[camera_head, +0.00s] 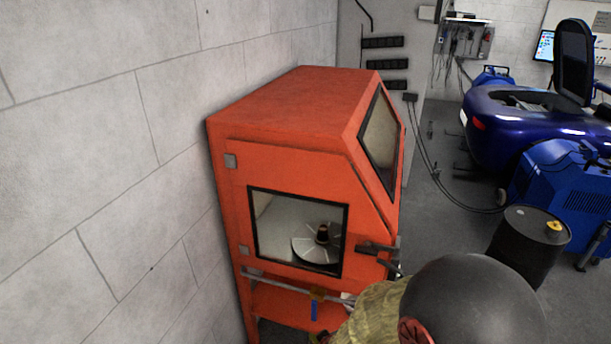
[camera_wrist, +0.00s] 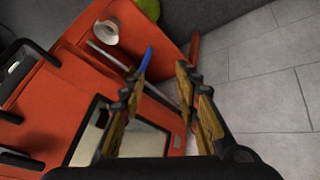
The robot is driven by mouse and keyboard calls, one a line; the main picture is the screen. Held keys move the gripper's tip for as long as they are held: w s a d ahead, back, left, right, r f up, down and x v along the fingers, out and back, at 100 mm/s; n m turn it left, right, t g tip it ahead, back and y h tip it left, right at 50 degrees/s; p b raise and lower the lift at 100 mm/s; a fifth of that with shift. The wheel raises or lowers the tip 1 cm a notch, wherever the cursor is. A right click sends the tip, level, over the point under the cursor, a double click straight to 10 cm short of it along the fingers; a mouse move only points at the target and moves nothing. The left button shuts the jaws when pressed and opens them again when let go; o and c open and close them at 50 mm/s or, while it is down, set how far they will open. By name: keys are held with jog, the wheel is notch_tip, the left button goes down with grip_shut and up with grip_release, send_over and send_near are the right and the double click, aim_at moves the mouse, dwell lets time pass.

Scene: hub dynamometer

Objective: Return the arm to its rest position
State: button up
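My gripper (camera_wrist: 160,78) shows in the wrist view with its two brown-padded fingers apart and nothing held between them. It is close to the front of an orange cabinet (camera_head: 280,162), whose orange face also fills the left of the wrist view (camera_wrist: 75,85). A blue strip (camera_wrist: 146,60) shows beside the left fingertip; whether they touch is unclear. In the head view my arm is at the bottom right, in front of the cabinet's lower right corner.
The cabinet has a front window (camera_head: 270,225), with a disc inside, and a dark handle (camera_head: 377,249). A block wall (camera_head: 120,130) stands close on its left. A black drum (camera_head: 530,245), a blue machine (camera_head: 565,185) and a blue car (camera_head: 505,115) stand to the right.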

jog(key=s+d+r+m, duration=0.2)
jog(key=s+d+r, duration=0.2)
jog(key=r, duration=0.6)
jog(key=s+d+r+m, duration=0.2)
jog(key=s+d+r, duration=0.3)
jog(key=s+r, duration=0.4)
jog(key=s+d+r+m+g+h, duration=0.1)
jog(key=s+d+r+m, duration=0.2)
jog(key=r, duration=1)
jog(key=s+d, duration=0.2)
jog(key=s, duration=0.1)
jog(key=shift+s, duration=0.25)
jog(key=shift+c, duration=0.2)
